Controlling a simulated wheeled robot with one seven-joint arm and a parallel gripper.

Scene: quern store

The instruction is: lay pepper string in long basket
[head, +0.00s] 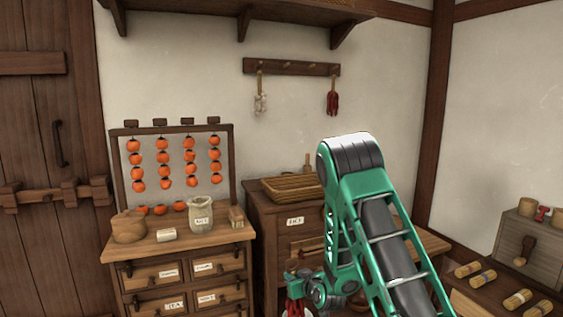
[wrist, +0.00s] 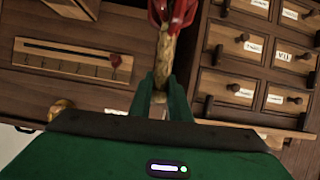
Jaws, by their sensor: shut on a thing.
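A red pepper string (wrist: 175,14) with a straw-coloured braided top is in my gripper (wrist: 162,88), which is shut on the braid. The peppers run off the top edge of the wrist view. In the head view, the held red peppers (head: 295,285) show low beside my green arm, in front of the cabinets; the fingertips are hard to make out there. A woven basket (head: 292,187), longer than it is wide, sits on top of the middle cabinet, above and apart from the held string. My arm stands just right of it.
Another red pepper string (head: 332,100) and a pale string (head: 260,102) hang on the wall peg rack (head: 290,67). Labelled drawers (wrist: 255,55) stand close in the wrist view.

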